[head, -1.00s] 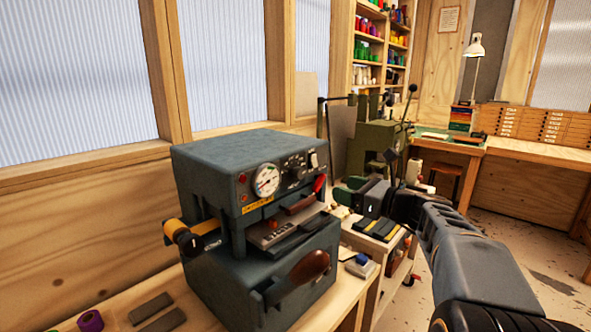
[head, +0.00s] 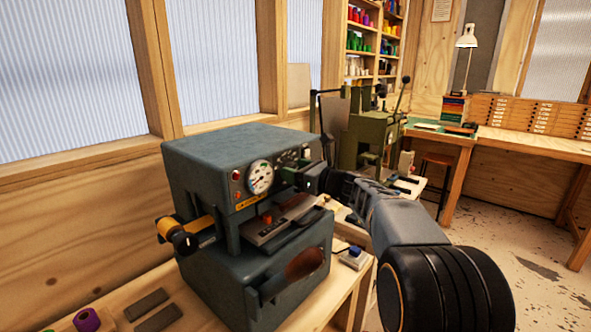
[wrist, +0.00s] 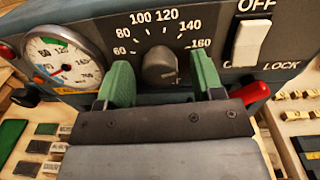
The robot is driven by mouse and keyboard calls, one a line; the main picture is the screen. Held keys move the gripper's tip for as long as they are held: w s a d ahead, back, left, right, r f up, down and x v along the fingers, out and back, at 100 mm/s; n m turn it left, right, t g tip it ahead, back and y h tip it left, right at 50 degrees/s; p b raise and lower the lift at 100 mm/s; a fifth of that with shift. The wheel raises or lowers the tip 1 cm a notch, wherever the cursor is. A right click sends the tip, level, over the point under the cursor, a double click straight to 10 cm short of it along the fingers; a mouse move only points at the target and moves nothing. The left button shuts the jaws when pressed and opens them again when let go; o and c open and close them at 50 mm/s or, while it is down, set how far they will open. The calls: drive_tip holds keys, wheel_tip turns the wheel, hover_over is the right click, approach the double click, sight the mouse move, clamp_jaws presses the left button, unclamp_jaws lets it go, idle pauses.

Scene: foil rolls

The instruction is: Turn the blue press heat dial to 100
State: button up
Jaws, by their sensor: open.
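The blue press (head: 215,160) stands on the bench in the head view. Its heat dial is a dark round knob (wrist: 159,66) in the wrist view, below a printed scale from 60 to 160. I cannot make out clearly where its pointer mark stands. My gripper (wrist: 163,75) is open, with one green finger to the left of the knob and one to the right, gaps showing on both sides. In the head view my gripper (head: 291,174) is at the front panel and covers the knob.
A round gauge (wrist: 62,60) is left of the dial, and a white OFF/LOCK switch (wrist: 251,42) is right of it. A red lever end (wrist: 257,92) is close to the right finger. A green press (head: 368,140) stands behind on the right.

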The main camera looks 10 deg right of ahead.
drive_tip(key=shift+w+a, duration=0.1)
drive_tip(key=c, duration=0.9)
